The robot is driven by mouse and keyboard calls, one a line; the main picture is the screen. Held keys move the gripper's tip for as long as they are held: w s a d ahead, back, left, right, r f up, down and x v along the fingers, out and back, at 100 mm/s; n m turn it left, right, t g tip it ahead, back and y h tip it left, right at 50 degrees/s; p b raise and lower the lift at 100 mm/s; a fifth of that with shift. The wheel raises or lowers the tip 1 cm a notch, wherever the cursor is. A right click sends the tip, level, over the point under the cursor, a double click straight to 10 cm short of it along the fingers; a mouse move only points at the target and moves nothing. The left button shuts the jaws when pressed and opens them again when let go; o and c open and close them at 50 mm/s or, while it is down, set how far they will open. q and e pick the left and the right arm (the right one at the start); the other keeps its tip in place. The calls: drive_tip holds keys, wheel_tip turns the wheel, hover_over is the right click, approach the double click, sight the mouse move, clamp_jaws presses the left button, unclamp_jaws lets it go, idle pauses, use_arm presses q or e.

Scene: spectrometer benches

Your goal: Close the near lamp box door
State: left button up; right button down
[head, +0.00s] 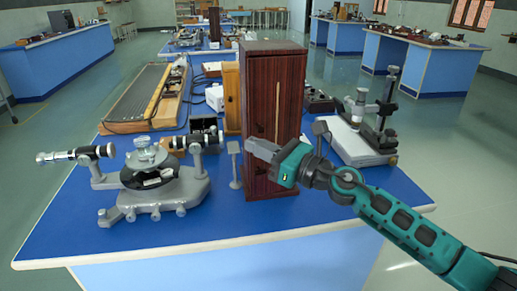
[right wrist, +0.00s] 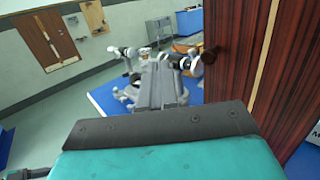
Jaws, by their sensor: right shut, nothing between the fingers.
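The near lamp box (head: 291,95) is a tall, dark red-brown wooden box standing upright on the blue bench. A pale vertical strip shows on its front. I cannot tell clearly how far its door stands from the frame. My right gripper (head: 254,149) is shut and empty, in front of the lower part of the box, hiding some of it. I cannot tell whether it touches the wood. In the right wrist view my gripper (right wrist: 160,75) points past the box (right wrist: 292,70), whose wooden face and pale strip fill the right side. My left gripper is not in view.
A grey spectrometer (head: 150,180) stands left of the box, its telescope reaching towards it. A small grey stand (head: 234,165) is close to the box's left side. A microscope-like instrument (head: 365,135) stands to the right. The bench's front strip (head: 200,240) is clear.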

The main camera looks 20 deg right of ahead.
drive_tip(key=s+a+p, duration=0.1)
drive_tip(key=s+a, duration=0.1)
drive_tip(key=s, duration=0.6)
drive_tip(key=m+t+h, duration=0.5)
drive_tip(key=m+h, duration=0.1)
drive_tip(key=h, duration=0.3)
approach(262, 131)
drive_tip(key=shift+g, duration=0.3)
drive_tip(key=p+x, duration=0.1)
drive_tip(key=x, duration=0.5)
drive_tip(key=shift+w+r+p, duration=0.3)
drive_tip(key=shift+w+p, duration=0.05)
drive_tip(key=shift+p, duration=0.05)
